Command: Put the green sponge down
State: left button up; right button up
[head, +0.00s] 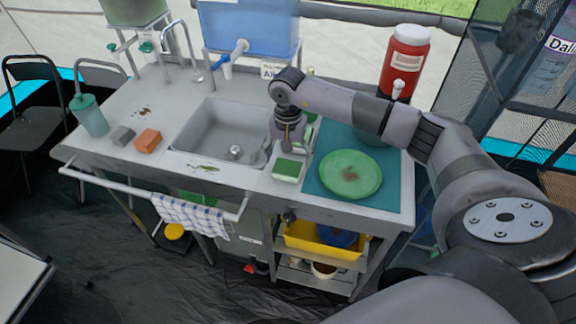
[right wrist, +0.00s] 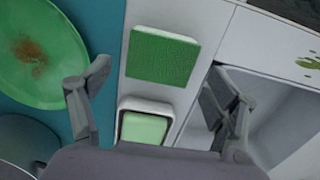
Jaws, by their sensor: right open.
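The green sponge (head: 288,167), with a pale lower layer, lies flat on the counter strip between the sink and the teal mat. It also shows whole in the right wrist view (right wrist: 163,57). My right gripper (head: 288,147) is above and just behind it, pointing down. In the right wrist view my right gripper (right wrist: 160,68) has its fingers wide apart, one on each side of the sponge and clear of it. My left gripper is not in view.
A pale green block in a white dish (right wrist: 145,125) is beside the sponge. A stained green plate (head: 350,174) lies on the teal mat (head: 397,190). The sink (head: 215,128) is left of the sponge.

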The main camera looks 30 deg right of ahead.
aim_at(288, 165)
notch_tip(288, 165, up, 9)
jog(key=b, duration=0.1)
jog(key=shift+f+b, duration=0.2)
jog(key=shift+b, duration=0.2)
